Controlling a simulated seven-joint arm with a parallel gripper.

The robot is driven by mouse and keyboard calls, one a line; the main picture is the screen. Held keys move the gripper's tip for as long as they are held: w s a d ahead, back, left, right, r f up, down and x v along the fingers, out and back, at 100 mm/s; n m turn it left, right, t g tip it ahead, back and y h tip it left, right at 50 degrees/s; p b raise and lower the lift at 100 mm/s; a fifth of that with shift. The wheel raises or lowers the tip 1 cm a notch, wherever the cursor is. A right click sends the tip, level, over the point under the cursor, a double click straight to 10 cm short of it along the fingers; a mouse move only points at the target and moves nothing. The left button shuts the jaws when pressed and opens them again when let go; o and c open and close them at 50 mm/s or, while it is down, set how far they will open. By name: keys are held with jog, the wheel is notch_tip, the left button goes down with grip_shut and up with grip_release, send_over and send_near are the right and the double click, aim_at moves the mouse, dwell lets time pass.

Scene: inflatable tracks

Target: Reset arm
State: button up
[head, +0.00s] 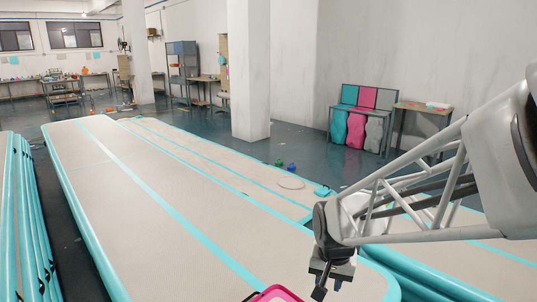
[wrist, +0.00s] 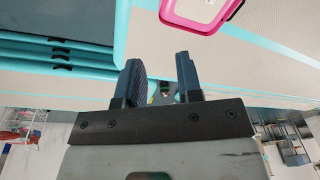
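My gripper (head: 325,285) is at the lower right of the head view, pointing down above the front end of the inflatable track. In the wrist view my gripper (wrist: 159,75) shows two dark fingers standing apart, with nothing held between them. A bright pink-rimmed container (head: 275,294) shows at the bottom edge of the head view, left of my gripper and mostly cut off. The pink rim (wrist: 170,18) also shows at the top of the wrist view, beyond the fingertips and apart from them.
A long beige track with teal edges (head: 150,180) fills the floor's middle. Folded teal mats (head: 20,225) stand at left. A white pillar (head: 250,70), a bench with teal and pink pieces (head: 357,122) and a small table (head: 423,108) stand farther back. The track's top is largely clear.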

jog(key=s+d+r+n, duration=0.1)
jog(key=s+r, duration=0.3)
jog(key=s, duration=0.4)
jog(key=s+d+r+n+t, duration=0.1)
jog(key=s+d+r+n, duration=0.1)
jog(key=s+r, duration=0.3)
jog(key=s+d, duration=0.1)
jog(key=s, duration=0.2)
jog(key=shift+s+d+r, duration=0.25)
jog(key=shift+s+d, duration=0.1)
jog(key=shift+s, duration=0.05)
